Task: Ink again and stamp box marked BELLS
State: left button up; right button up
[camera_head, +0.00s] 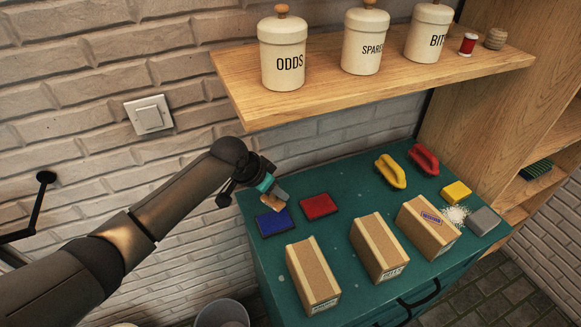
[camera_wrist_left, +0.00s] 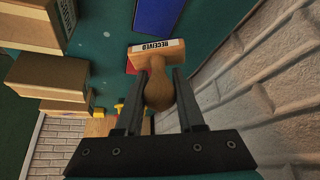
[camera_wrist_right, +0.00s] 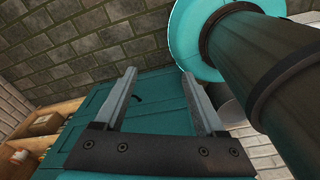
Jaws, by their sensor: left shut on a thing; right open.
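My left gripper (camera_head: 278,194) is shut on the handle of a wooden stamp (camera_wrist_left: 158,82), whose face strip reads RECEIVED in the left wrist view. The stamp (camera_head: 272,204) is held above the blue ink pad (camera_head: 272,224), near its back edge; I cannot tell contact. A red ink pad (camera_head: 319,206) lies to the right. Three cardboard boxes stand on the green top: left (camera_head: 313,272), middle (camera_head: 379,250) and right (camera_head: 424,230). The right one bears a purple mark on top. Their end labels are too small to read surely. My right gripper (camera_wrist_right: 157,74) is open and empty.
A wooden shelf (camera_head: 240,90) with lettered canisters overhangs the back. The brick wall is close to the left gripper.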

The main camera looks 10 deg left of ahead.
pick_arm(q)
jog(key=f+b, duration=0.1)
jog(key=f, duration=0.1)
jog(key=f+b, duration=0.4)
jog(key=shift+w, duration=0.3)
jog(key=shift+f+b, duration=0.5)
jog(key=shift+b, duration=0.2)
jog(key=shift+f+b, duration=0.3)
jog(key=shift+f, duration=0.25)
dwell(0.5)
jog(key=shift+s+f+p, duration=0.1)
jog(key=shift+p, duration=0.25)
dwell(1.4)
